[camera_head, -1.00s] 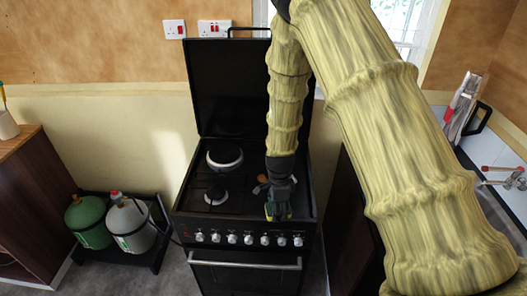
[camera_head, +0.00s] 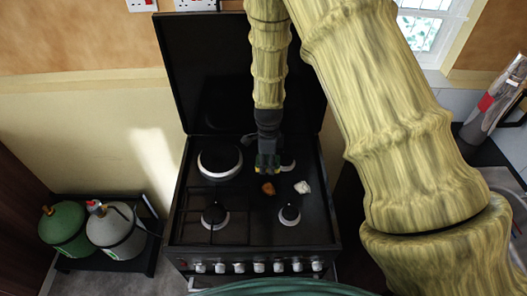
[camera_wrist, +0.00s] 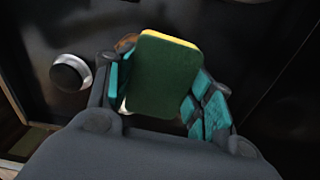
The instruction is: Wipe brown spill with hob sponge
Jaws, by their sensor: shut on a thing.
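My gripper (camera_head: 268,158) is shut on the hob sponge (camera_wrist: 165,75), which has a dark green face and a yellow edge. In the wrist view its teal fingers (camera_wrist: 163,90) grip the sponge from both sides. In the head view the sponge (camera_head: 266,166) is over the rear right of the black hob; I cannot tell whether it touches the surface. The brown spill (camera_head: 268,188) shows as a small orange-brown patch just in front of the sponge. In the wrist view a brown bit (camera_wrist: 126,42) shows beside the sponge, partly hidden by it.
A small white thing (camera_head: 302,187) lies right of the brown patch. Burners (camera_head: 220,162) stand on the hob (camera_head: 250,233), with a raised black lid (camera_head: 205,85) behind. The hob's front middle is clear.

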